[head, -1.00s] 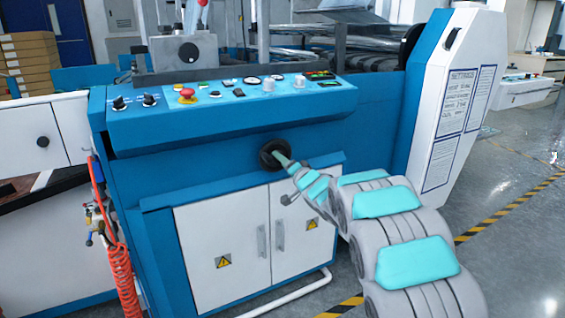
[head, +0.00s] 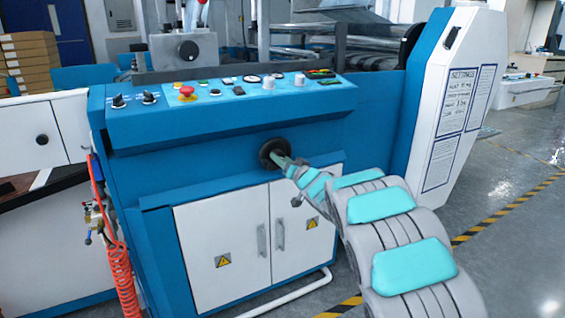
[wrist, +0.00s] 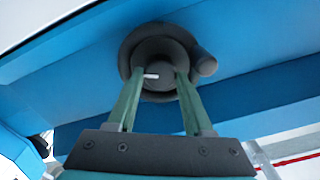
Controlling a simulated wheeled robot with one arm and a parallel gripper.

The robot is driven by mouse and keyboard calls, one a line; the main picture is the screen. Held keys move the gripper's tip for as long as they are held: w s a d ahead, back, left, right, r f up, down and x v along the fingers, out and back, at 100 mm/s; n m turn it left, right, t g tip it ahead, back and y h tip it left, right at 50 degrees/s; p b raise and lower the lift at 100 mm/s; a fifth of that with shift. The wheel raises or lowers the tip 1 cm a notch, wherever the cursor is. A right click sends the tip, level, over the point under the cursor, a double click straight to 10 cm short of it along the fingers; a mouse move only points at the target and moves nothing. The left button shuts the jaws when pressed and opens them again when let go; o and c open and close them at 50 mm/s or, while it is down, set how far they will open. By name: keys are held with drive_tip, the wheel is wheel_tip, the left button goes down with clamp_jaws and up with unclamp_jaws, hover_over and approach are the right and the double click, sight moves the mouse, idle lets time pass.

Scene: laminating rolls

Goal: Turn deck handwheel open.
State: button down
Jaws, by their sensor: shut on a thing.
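The deck handwheel (head: 270,149) is a round black wheel on the blue front face of the machine, below the control panel. In the wrist view the handwheel (wrist: 160,50) shows a raised hub with a short white mark and a knob handle (wrist: 204,62) on its right side. My gripper (head: 278,157) reaches it from the lower right. In the wrist view the two green fingers of my gripper (wrist: 154,78) stand on either side of the hub and are shut on it. The fingertips partly cover the hub's sides.
The sloped control panel (head: 225,100) with a red stop button (head: 187,92) sits above the wheel. White cabinet doors (head: 250,240) with handles are below. A red coiled hose (head: 120,270) hangs at the left. Open grey floor (head: 500,215) lies to the right.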

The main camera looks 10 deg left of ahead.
drive_tip(key=shift+f+n+b, duration=0.15)
drive_tip(key=shift+n+b, duration=5.4)
drive_tip(key=shift+n, duration=4.75)
drive_tip(key=shift+c, duration=1.5)
unclamp_jaws()
drive_tip(key=v, duration=0.7)
drive_tip(key=shift+s+d, duration=0.2)
drive_tip(key=shift+s, duration=0.15)
